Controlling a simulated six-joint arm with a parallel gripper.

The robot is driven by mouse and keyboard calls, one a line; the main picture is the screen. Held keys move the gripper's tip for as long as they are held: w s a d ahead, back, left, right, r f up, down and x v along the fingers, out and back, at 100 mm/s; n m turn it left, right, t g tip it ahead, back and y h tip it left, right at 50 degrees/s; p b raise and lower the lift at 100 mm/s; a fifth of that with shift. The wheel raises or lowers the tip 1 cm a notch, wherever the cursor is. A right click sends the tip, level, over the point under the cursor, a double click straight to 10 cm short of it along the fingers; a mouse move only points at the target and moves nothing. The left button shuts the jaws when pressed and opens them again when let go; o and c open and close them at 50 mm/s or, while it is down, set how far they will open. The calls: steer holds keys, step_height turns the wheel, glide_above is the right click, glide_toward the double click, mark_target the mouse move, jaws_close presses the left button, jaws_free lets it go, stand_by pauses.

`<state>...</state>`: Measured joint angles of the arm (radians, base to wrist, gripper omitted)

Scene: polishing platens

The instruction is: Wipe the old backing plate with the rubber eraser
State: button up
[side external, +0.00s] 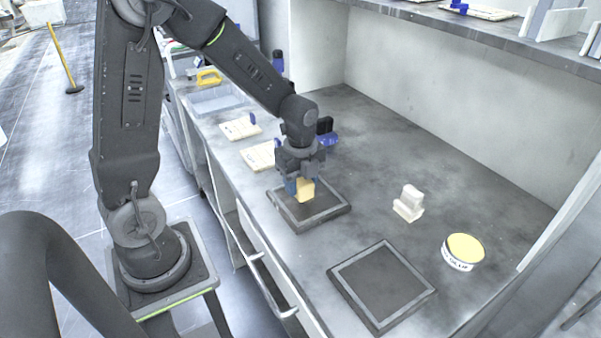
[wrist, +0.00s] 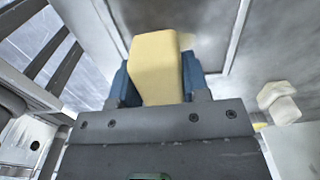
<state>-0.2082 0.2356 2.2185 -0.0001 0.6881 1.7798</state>
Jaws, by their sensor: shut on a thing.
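My gripper (side external: 299,187) is shut on a yellow block, the rubber eraser (side external: 305,191). In the wrist view the eraser (wrist: 156,66) sits between blue fingertips (wrist: 158,82). In the side view, the gripper holds the eraser over a dark square plate with a grey rim (side external: 320,218); I cannot tell whether it touches the surface. A second similar square plate (side external: 382,284) lies nearer the camera, to the right. Nothing in view shows which of the two is the old backing plate. My gripper hides the far part of the first plate.
A white brush-like block (side external: 409,204) and a round tub with a yellow top (side external: 463,252) stand to the right. Pale boards (side external: 259,156) lie behind, left of my gripper. A wall (side external: 440,95) closes the back. Bench between plates and wall is mostly clear.

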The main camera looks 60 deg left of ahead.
mark_target(314, 186)
step_height(314, 186, down, 2)
steer(key=shift+f, duration=0.1)
steer(key=shift+w, duration=0.65)
steer(key=shift+c, duration=0.4)
steer(key=shift+w+f, duration=0.15)
steer(key=shift+w, duration=0.45)
steer(key=shift+w+f, duration=0.15)
steer(key=shift+w, duration=0.4)
steer(key=shift+w+r, duration=0.15)
steer(key=shift+w, duration=0.05)
steer(key=s, duration=0.4)
steer(key=shift+r, duration=4.05)
